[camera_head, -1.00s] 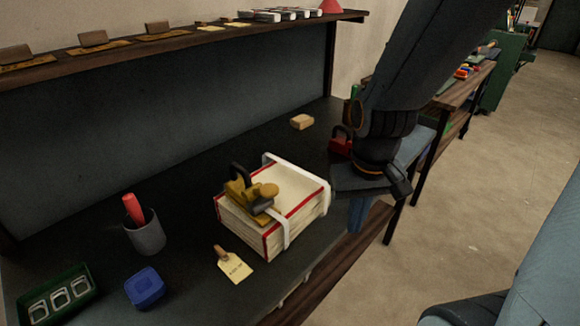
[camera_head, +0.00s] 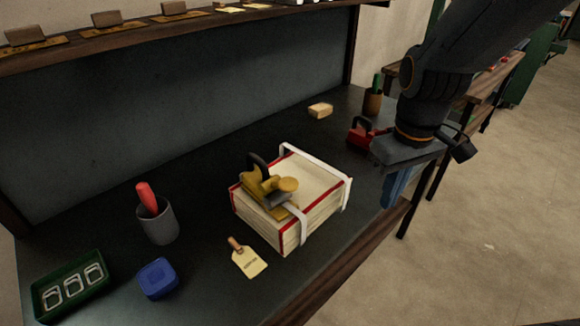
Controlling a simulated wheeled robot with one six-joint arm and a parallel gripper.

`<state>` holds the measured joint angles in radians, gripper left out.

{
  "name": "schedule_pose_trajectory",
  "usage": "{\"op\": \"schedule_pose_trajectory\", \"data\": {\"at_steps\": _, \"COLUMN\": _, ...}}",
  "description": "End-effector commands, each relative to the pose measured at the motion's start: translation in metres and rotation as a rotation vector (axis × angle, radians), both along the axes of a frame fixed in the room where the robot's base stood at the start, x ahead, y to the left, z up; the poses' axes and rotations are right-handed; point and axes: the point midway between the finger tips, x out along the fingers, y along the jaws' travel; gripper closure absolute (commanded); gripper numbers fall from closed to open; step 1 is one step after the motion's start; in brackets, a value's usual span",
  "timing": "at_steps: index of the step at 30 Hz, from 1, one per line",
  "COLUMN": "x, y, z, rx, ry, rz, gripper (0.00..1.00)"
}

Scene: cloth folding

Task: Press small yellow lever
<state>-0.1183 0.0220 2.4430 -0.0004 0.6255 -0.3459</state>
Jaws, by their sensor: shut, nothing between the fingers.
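A small yellow lever device (camera_head: 262,188) with a dark curved handle and a rounded yellow knob (camera_head: 288,184) sits on top of a thick red-edged stack of paper (camera_head: 318,178). White straps run around the stack, and the device is at its left side. My gripper (camera_head: 391,192) is to the right of the stack, near the table's front edge, apart from the device. Its blue fingers point down and are shut with nothing seen between them. My wrist partly hides the table behind it.
On the dark table (camera_head: 200,262) are a grey cup (camera_head: 159,222) with a red stick, a blue box (camera_head: 157,279), a green tray (camera_head: 45,304), a tag (camera_head: 249,263), a wooden block (camera_head: 320,110) and a red object (camera_head: 360,134). A shelf (camera_head: 130,38) runs above the back.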

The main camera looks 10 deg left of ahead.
Motion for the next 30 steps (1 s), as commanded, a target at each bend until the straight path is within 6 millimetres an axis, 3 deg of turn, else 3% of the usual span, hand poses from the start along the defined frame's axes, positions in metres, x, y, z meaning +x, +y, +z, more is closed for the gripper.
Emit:
{"op": "schedule_pose_trajectory", "data": {"at_steps": 1, "x": 0.012, "y": 0.020, "z": 0.015, "rx": -0.005, "ry": -0.007, "rz": 0.156, "gripper": 1.00}}
{"op": "schedule_pose_trajectory", "data": {"at_steps": 6, "x": 0.028, "y": 0.086, "z": 0.072, "rx": -0.027, "ry": 0.004, "rz": 0.759, "gripper": 1.00}}
{"op": "schedule_pose_trajectory", "data": {"at_steps": 12, "x": 0.021, "y": 0.155, "z": 0.139, "rx": -0.045, "ry": 0.016, "rz": 1.402, "gripper": 1.00}}
{"op": "schedule_pose_trajectory", "data": {"at_steps": 15, "x": 0.012, "y": 0.179, "z": 0.165, "rx": -0.050, "ry": 0.020, "rz": 1.640, "gripper": 1.00}}
{"op": "schedule_pose_trajectory", "data": {"at_steps": 21, "x": 0.000, "y": 0.200, "z": 0.193, "rx": -0.052, "ry": 0.029, "rz": 1.892, "gripper": 1.00}}
{"op": "schedule_pose_trajectory", "data": {"at_steps": 30, "x": -0.002, "y": 0.202, "z": 0.196, "rx": -0.053, "ry": 0.029, "rz": 1.924, "gripper": 1.00}}
